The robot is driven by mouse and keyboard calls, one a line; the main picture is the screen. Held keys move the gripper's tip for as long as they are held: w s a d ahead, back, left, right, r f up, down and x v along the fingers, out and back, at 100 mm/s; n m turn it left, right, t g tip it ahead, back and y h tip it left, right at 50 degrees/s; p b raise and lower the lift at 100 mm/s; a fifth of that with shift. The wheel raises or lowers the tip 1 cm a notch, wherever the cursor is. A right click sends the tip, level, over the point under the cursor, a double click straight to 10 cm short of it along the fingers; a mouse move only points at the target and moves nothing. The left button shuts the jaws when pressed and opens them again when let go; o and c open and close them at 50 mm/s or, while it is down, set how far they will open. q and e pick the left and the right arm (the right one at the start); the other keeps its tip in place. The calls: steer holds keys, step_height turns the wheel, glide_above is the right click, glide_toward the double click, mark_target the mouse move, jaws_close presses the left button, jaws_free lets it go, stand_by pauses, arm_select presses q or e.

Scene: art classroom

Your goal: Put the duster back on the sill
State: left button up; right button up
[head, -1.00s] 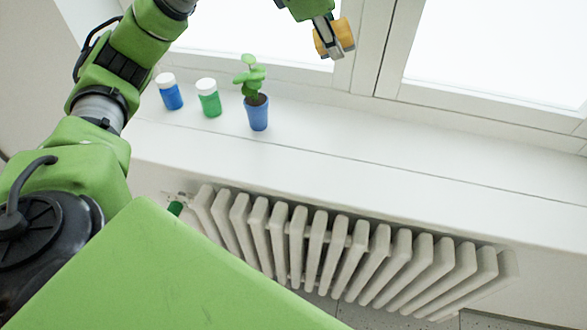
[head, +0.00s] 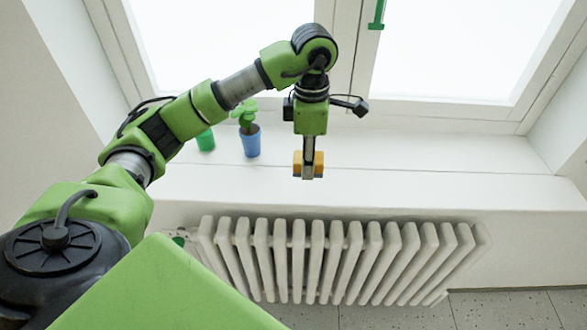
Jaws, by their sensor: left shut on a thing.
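The duster (head: 319,164) is a small block with yellow-orange sides. My left gripper (head: 308,170) points down and is shut on it, with the orange showing on both sides of the fingers. The white sill (head: 430,178) runs below the window. The duster shows in front of the sill's front part, near its front edge; I cannot tell how high above it the duster is. My right gripper is out of view.
A blue pot (head: 250,143) with a green plant stands on the sill left of the gripper. A green jar (head: 205,141) is beside it, partly behind my arm. The sill to the right is clear. A white radiator (head: 340,255) is below.

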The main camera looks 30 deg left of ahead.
arm_select(q)
steer(key=p, duration=0.2)
glide_above(292, 180)
steer(key=f, duration=0.5)
steer(key=shift+s+d+f, duration=0.1)
steer(key=shift+d+f, duration=0.15)
steer(key=shift+f, duration=0.15)
step_height(292, 180, down, 3)
steer(key=shift+a+r+p, duration=0.1)
steer(key=shift+a+p, duration=0.05)
steer(key=shift+p, duration=1.1)
steer(key=shift+f, duration=0.3)
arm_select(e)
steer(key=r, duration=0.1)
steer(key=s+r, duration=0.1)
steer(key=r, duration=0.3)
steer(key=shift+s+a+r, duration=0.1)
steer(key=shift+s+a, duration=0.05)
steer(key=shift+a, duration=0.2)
arm_select(q)
steer(key=shift+f, duration=0.1)
steer(key=o, duration=1)
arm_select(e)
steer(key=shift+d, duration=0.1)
